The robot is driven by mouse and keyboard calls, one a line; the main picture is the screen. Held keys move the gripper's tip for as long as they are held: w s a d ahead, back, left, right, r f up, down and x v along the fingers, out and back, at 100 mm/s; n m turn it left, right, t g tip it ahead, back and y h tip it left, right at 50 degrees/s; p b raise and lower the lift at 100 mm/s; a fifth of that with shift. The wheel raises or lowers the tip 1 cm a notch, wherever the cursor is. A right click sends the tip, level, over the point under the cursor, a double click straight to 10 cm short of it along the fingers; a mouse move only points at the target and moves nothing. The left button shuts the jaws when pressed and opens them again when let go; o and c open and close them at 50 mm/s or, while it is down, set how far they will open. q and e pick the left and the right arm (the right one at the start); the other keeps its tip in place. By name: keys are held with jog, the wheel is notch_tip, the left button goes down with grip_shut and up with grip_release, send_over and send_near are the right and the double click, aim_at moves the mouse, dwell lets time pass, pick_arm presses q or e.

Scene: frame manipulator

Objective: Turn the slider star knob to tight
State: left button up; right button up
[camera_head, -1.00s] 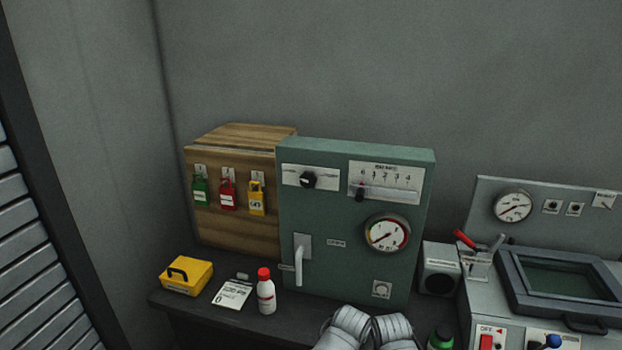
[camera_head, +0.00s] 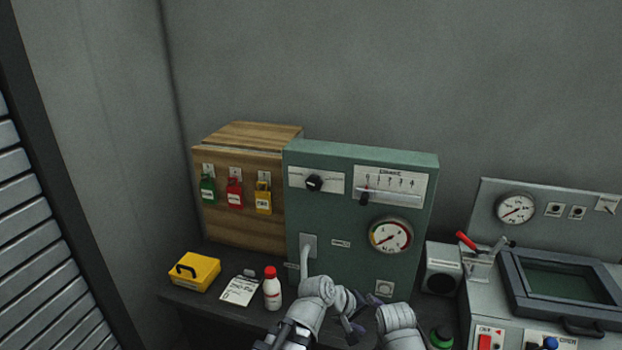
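A green cabinet (camera_head: 426,230) stands on the dark bench. A black knob (camera_head: 314,183) is on a white plate at its upper left. To the right, a white scale panel (camera_head: 412,187) numbered 0 to 4 carries a slider with a dark knob (camera_head: 364,198) near its left end. The plate's small lettering is unreadable, and I cannot tell which knob is the star knob.
The cabinet also has a pale lever handle (camera_head: 306,258) and a round gauge (camera_head: 390,236). A wooden box with padlocks (camera_head: 236,224) stands left. A grey machine (camera_head: 483,300) stands right.

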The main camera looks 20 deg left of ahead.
pick_arm(q)
jog(key=w+a+r+n+t+h+p, duration=0.1)
jog(key=w+a+r+n+t, duration=0.1)
jog(key=w+r+n+t, duration=0.3)
jog(key=w+a+r+n+t+p, duration=0.1)
jog(key=w+a+r+n, duration=0.2)
jog(key=r, duration=0.3)
jog(key=n+t+y+p, duration=0.3)
jog(key=n+t+y, duration=0.35)
jog(key=n, duration=1.05)
send_near(312, 185)
jog(key=shift+t+h, duration=0.25)
jog(key=shift+w+d+f, duration=0.1)
jog(key=shift+w+d, duration=0.1)
jog(key=shift+w, duration=2)
jog(key=shift+w+d+f, duration=0.15)
jog(key=shift+w, duration=2.05)
jog(key=c, duration=1.4)
jog(key=shift+o, duration=0.2)
